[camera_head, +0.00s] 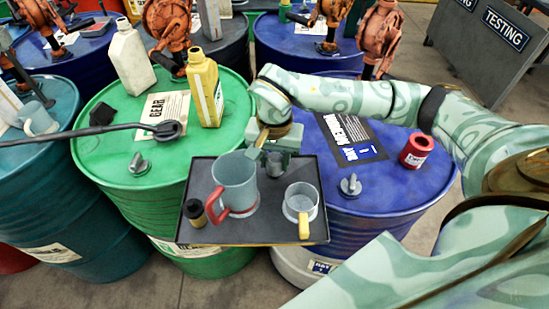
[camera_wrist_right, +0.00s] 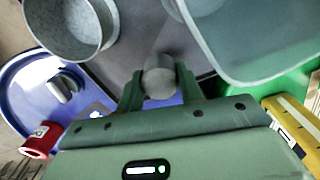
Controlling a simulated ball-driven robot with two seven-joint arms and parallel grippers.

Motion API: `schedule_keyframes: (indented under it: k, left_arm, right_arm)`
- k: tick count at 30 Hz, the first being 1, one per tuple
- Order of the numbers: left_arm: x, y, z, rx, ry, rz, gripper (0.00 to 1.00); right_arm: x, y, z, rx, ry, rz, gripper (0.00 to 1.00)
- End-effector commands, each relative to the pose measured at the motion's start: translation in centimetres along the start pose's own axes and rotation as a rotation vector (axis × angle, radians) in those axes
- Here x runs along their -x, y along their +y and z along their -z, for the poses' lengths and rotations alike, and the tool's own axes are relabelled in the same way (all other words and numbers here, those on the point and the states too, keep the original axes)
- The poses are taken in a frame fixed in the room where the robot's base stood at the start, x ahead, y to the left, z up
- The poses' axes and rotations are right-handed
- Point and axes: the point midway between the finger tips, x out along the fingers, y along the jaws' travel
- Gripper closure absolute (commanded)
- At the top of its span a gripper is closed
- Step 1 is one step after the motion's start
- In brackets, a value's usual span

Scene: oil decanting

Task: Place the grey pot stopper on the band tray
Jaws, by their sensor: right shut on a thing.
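My right gripper (camera_head: 274,158) is over the far edge of the dark tray (camera_head: 262,232), between the two jugs. In the right wrist view, its green fingers (camera_wrist_right: 159,84) are shut on the rounded grey pot stopper (camera_wrist_right: 159,75), one on each side. The stopper also shows in the head view as a small grey piece (camera_head: 275,168) below the fingers. I cannot tell whether it touches the tray. The tray bridges the green drum (camera_head: 110,165) and the blue drum (camera_head: 385,190). My left gripper is out of view.
A tall grey jug with a red handle (camera_head: 235,180), a shorter jug with a yellow handle (camera_head: 301,203) and a small dark bottle (camera_head: 195,213) stand on the tray. A yellow oil bottle (camera_head: 205,88) and a red can (camera_head: 416,151) stand nearby.

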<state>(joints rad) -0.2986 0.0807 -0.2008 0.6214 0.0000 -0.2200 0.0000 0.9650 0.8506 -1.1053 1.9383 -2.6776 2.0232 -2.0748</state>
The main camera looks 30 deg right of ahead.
Motion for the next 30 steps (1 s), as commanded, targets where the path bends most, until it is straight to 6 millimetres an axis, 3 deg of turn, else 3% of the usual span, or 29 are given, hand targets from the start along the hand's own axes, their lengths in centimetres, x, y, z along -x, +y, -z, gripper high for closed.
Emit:
schedule_keyframes:
  k: [3,4,6,17,30]
  left_arm:
    - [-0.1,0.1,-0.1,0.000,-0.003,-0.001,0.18]
    - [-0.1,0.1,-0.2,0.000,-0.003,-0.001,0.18]
    - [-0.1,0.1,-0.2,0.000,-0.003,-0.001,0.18]
    - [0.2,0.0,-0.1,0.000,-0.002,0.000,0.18]
    - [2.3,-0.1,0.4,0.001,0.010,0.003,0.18]
  right_arm:
    - [-0.3,0.0,0.0,0.000,0.001,0.000,0.85]
    - [-0.3,0.0,0.0,0.000,0.001,0.000,0.55]
    - [-0.2,0.0,0.0,0.000,0.000,0.000,0.42]
    - [0.7,0.0,0.1,0.000,0.002,0.002,0.42]
    - [10.2,0.0,0.1,-0.001,0.004,0.003,0.42]
